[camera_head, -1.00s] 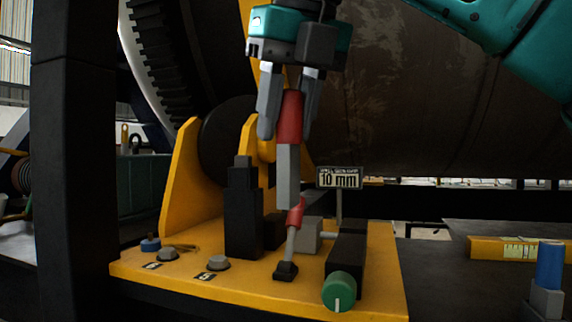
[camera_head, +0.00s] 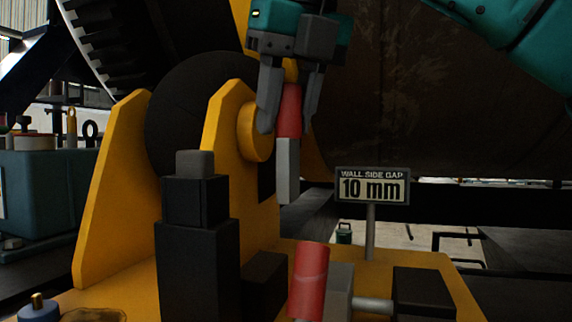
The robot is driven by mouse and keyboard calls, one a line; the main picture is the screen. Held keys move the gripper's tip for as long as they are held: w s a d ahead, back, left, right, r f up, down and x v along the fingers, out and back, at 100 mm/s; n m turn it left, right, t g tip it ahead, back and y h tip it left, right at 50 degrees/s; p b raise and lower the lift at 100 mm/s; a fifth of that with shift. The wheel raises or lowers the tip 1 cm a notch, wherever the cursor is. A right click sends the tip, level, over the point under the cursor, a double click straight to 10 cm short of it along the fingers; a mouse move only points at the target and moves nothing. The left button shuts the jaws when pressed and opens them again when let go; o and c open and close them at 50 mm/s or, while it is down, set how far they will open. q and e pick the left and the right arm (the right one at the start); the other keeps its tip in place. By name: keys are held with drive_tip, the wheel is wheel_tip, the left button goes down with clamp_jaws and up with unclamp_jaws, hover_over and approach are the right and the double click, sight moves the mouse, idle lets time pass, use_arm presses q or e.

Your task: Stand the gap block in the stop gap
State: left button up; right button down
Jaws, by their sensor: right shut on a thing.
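The gap block, a grey bar (camera_head: 287,184) with a red grip (camera_head: 289,112), hangs upright in the air in the head view. My right gripper (camera_head: 289,118) is shut on its red grip from above. Below it stand a low black block (camera_head: 264,282) and a grey block (camera_head: 341,288) on a rod. The stop gap seems to lie between these two, but a red lever handle (camera_head: 308,278) stands in front and hides most of it. The bar's lower end is clear above them, touching nothing. My left gripper is not in view.
A tall black stepped post (camera_head: 196,245) stands left of the blocks. A sign reading "10 mm" (camera_head: 373,188) stands on a post to the right. A yellow bracket (camera_head: 112,190) and a large dark drum (camera_head: 420,105) rise behind.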

drive_tip(key=f, duration=0.4)
drive_tip(key=s+f, duration=0.1)
drive_tip(key=f, duration=0.1)
drive_tip(key=shift+f, duration=0.15)
drive_tip(key=shift+w+f, duration=0.2)
drive_tip(key=shift+f, duration=0.1)
drive_tip(key=shift+s+f, duration=0.2)
drive_tip(key=shift+f, duration=0.35)
drive_tip(key=shift+w+f, duration=0.1)
drive_tip(key=shift+f, duration=2.05)
drive_tip(key=shift+f+b, duration=0.6)
drive_tip(key=c, duration=0.7)
unclamp_jaws()
wheel_tip(320, 180, up, 12)
hover_over(287, 182)
drive_tip(key=s+d, duration=0.2)
drive_tip(key=s, duration=0.1)
drive_tip(key=shift+w+d+p, duration=0.1)
drive_tip(key=shift+w+p, duration=0.15)
drive_tip(key=shift+p, duration=0.15)
